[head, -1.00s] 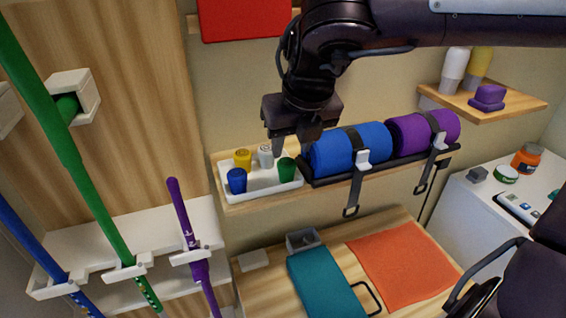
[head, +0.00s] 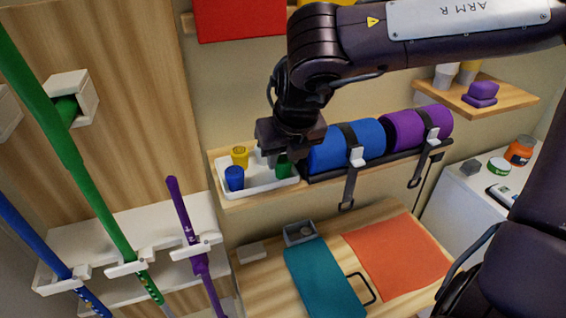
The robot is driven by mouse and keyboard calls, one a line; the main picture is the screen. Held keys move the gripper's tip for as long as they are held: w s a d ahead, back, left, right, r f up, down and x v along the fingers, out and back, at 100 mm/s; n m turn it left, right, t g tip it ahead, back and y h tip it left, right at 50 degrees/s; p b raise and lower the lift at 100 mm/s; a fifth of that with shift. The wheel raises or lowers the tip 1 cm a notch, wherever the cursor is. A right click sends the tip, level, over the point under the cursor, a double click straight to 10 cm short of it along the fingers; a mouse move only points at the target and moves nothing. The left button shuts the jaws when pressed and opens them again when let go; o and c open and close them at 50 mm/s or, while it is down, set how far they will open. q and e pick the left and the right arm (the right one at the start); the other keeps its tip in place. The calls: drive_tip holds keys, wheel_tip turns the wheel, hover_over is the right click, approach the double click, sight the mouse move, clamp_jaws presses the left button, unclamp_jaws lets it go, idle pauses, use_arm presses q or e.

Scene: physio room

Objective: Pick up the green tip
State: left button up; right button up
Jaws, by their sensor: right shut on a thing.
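The green tip (head: 284,168) stands at the right end of a white tray (head: 262,188) on the wooden wall shelf. My right gripper (head: 283,160) reaches down over it from above and is shut on it. The gripper's body hides the upper part of the tip. A blue tip (head: 234,179) and a yellow tip (head: 240,156) stand at the left of the same tray. The pale tip at the back is mostly hidden by the gripper. My left gripper is out of view.
Blue and purple rolls (head: 346,146) lie strapped on the shelf, close right of the gripper. A green pole (head: 75,165) and other poles lean at the left. Below is a wooden bench with a teal mat (head: 325,278) and an orange mat (head: 398,256).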

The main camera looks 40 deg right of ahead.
sight(284, 160)
wheel_tip(284, 160, up, 10)
drive_tip(key=b, duration=0.2)
drive_tip(key=o, duration=0.4)
drive_tip(key=c, duration=0.5)
